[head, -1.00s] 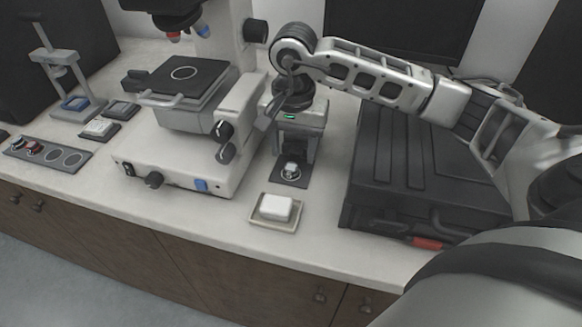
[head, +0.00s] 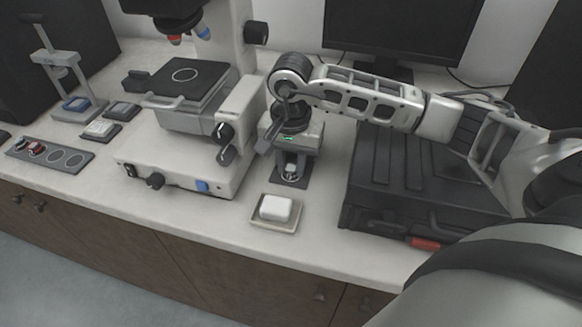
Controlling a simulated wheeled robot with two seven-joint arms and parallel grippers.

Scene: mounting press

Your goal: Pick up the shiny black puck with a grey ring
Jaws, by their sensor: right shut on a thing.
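My right gripper (head: 290,172) points down over a small dark mat (head: 289,182) to the right of the microscope. It is shut on a small dark, shiny puck with a light grey ring (head: 291,170), whose sides are partly hidden by the fingers. The puck is at or just above the mat; I cannot tell whether it touches it. My left gripper is not in view.
A microscope (head: 190,165) stands close to the left of my right gripper. A white block in a shallow dish (head: 273,226) lies in front. A black case (head: 410,170) is to the right, under my arm. A small press (head: 62,62) and a grey holder strip (head: 75,162) with small pucks are at the left.

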